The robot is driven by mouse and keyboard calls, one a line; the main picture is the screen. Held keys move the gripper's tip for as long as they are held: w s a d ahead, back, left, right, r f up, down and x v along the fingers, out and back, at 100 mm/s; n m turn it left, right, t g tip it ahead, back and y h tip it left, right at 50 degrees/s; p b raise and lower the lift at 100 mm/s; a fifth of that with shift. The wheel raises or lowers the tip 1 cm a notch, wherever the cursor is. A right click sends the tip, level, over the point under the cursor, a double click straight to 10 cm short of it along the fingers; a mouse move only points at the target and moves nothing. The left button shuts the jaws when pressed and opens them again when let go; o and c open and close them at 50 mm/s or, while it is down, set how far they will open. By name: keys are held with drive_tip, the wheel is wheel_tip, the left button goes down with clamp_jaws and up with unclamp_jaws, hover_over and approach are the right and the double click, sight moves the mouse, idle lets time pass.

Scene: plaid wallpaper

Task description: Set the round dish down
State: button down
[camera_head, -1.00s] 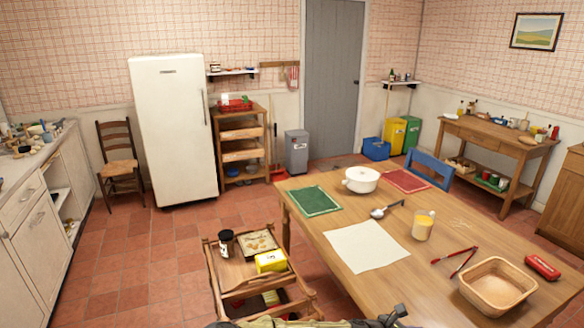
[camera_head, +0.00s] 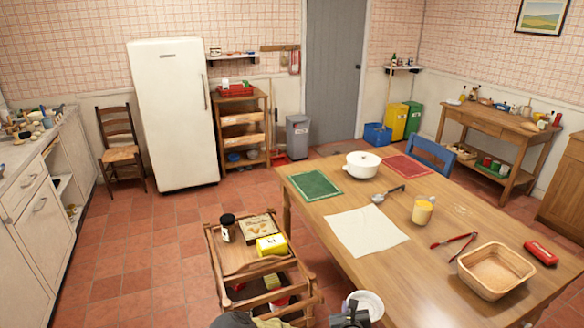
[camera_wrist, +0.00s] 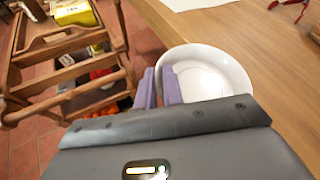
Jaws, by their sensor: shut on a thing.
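The round dish (camera_head: 370,300) is white and shallow, at the bottom of the head view by the table's near left edge. In the wrist view the dish (camera_wrist: 222,75) is right of the fingers and overlaps the table's edge. My gripper (camera_wrist: 160,84) is shut on the dish's left rim. It also shows dark at the bottom of the head view (camera_head: 352,314), partly cut off. The wooden table (camera_head: 390,262) spreads beyond the dish. I cannot tell the height of the dish relative to the tabletop.
The table holds a paper sheet (camera_head: 365,231), green mat (camera_head: 314,185), white pot (camera_head: 363,165), ladle (camera_head: 388,194), yellow-filled glass (camera_head: 422,211), red tongs (camera_head: 455,241) and basket (camera_head: 495,270). A wooden trolley (camera_head: 232,262) stands left. The tabletop's near part looks clear.

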wheel_tip(320, 180, down, 10)
drive_tip(key=a+n+y+b, duration=0.2)
drive_tip(key=b, duration=0.8)
drive_tip(key=s+r+p, duration=0.2)
drive_tip(key=r+p, duration=0.4)
drive_tip(key=r, duration=0.1)
drive_tip(key=s+r+p, duration=0.2)
drive_tip(key=r+p, duration=0.4)
drive_tip(key=r, duration=0.2)
drive_tip(key=shift+s+p, duration=0.3)
drive_tip(key=shift+f, duration=0.2)
drive_tip(key=s+f, duration=0.4)
drive_tip(key=f, duration=0.1)
drive_tip(key=shift+s+f, duration=0.15)
drive_tip(key=shift+s, duration=0.1)
